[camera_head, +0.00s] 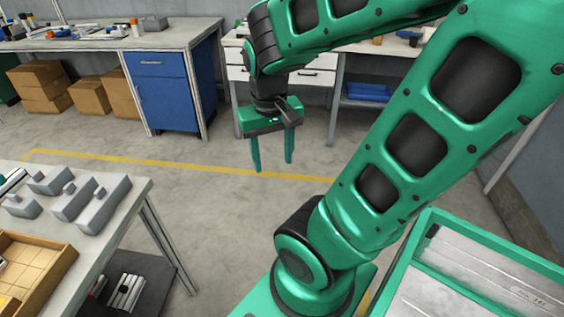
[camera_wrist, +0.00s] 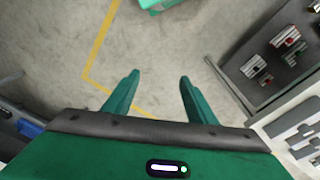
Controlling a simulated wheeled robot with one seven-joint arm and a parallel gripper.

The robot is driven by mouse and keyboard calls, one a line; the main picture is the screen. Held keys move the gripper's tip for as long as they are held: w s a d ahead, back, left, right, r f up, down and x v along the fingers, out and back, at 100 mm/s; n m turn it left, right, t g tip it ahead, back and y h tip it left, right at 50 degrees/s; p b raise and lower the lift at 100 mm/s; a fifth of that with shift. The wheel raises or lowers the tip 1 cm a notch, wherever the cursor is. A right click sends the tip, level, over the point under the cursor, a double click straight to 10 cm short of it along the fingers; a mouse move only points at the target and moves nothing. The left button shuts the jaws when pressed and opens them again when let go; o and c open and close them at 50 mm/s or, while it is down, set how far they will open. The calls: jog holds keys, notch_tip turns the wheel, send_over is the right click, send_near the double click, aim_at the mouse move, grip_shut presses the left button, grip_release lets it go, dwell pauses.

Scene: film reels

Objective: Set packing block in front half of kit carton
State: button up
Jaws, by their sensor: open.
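Several grey blocks (camera_head: 92,206) with small raised knobs stand on the near-left table in the head view. I cannot tell which, if any, is the packing block. A shallow tan box with inner divisions (camera_head: 40,262), which looks like the kit carton, lies at that table's front, cut off by the picture edge. Its contents are mostly out of view. My gripper (camera_head: 271,165) is open and empty, pointing down over the floor, well right of the table and apart from everything. In the wrist view its two green fingers (camera_wrist: 156,78) are spread with only floor between them.
The near-left table (camera_head: 137,190) has a dark lower shelf (camera_head: 150,280) with metal parts. A bench with a blue cabinet (camera_head: 165,90) and cardboard boxes (camera_head: 90,97) stand behind. Open floor with a yellow line (camera_head: 130,162) lies between.

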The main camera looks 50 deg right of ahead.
jog(key=shift+g+y, duration=0.3)
jog(key=shift+y, duration=0.3)
jog(key=s, duration=0.1)
jog(key=s+a+r, duration=0.1)
jog(key=s, duration=0.3)
jog(key=shift+a+r, duration=0.2)
jog(key=shift+r, duration=0.1)
jog(key=shift+w+f, duration=0.25)
jog(key=shift+w, duration=0.35)
